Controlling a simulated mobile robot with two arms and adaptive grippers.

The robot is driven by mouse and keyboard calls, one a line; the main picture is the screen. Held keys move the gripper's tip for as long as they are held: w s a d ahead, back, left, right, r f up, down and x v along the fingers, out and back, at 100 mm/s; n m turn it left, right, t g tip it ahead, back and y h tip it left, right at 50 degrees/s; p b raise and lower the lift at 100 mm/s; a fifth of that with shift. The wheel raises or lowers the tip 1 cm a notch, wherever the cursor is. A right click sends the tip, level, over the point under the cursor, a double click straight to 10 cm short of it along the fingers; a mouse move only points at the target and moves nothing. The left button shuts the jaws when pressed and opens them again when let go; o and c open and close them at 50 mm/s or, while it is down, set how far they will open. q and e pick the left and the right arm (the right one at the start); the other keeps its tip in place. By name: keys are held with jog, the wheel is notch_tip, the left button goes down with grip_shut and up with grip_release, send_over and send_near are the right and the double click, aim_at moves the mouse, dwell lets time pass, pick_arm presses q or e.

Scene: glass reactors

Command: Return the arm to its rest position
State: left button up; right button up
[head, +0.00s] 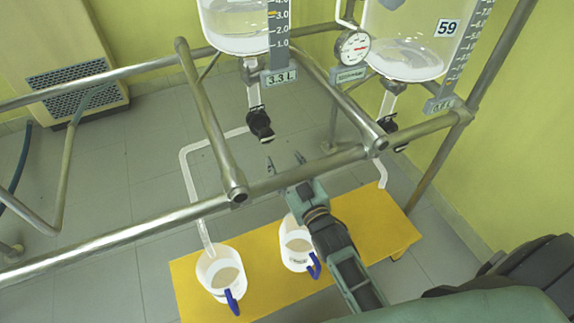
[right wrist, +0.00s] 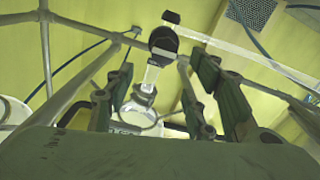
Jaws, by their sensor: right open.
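My right gripper (head: 286,162) is open and empty, its two fingers apart, pointing up and away near the frame's front bar. In the head view it lies just below the black valve (head: 260,125) under the left glass reactor (head: 236,22). In the right wrist view the gripper (right wrist: 154,72) has a black valve (right wrist: 163,40) beyond and between its fingers, and I see no contact. Two white mugs with blue handles, the left mug (head: 220,276) and the right mug (head: 296,243), hold pale contents. My left gripper is not in view.
A metal tube frame (head: 130,237) crosses in front of the reactors, close to my right gripper. The mugs stand on a yellow bench (head: 370,213). A second glass reactor (head: 405,45) has its own black valve (head: 389,130). A bent glass outlet tube (head: 188,180) hangs over the left mug.

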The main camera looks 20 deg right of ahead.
dwell(0.4)
